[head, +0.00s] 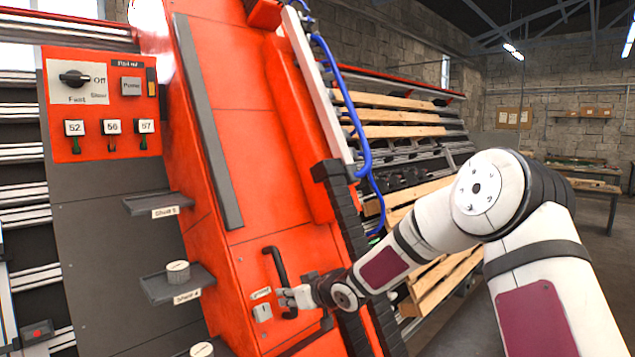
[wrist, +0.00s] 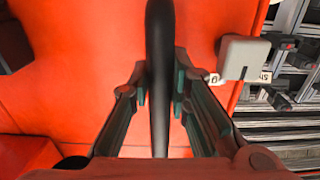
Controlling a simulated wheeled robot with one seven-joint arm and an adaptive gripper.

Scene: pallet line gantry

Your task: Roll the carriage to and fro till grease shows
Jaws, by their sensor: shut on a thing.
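The carriage (head: 240,150) is a tall, tilted orange-red body in the middle of the head view. A black bar handle (head: 275,262) stands on its lower front. My gripper (head: 288,297) is at the handle's lower part. In the wrist view the handle (wrist: 159,40) runs upright between the two fingers, and my gripper (wrist: 160,90) is shut on it. The orange face (wrist: 75,75) lies behind it. I see no grease for certain; the carriage's rail contacts are hidden.
A control panel (head: 105,105) with a knob marked Off, Slow and Fast and numbered tags is at upper left. Small shelves (head: 160,203) stick out left of the carriage, one holding a tin (head: 178,272). Wooden slats (head: 395,116) lie behind. A grey box (wrist: 244,57) sits right of the handle.

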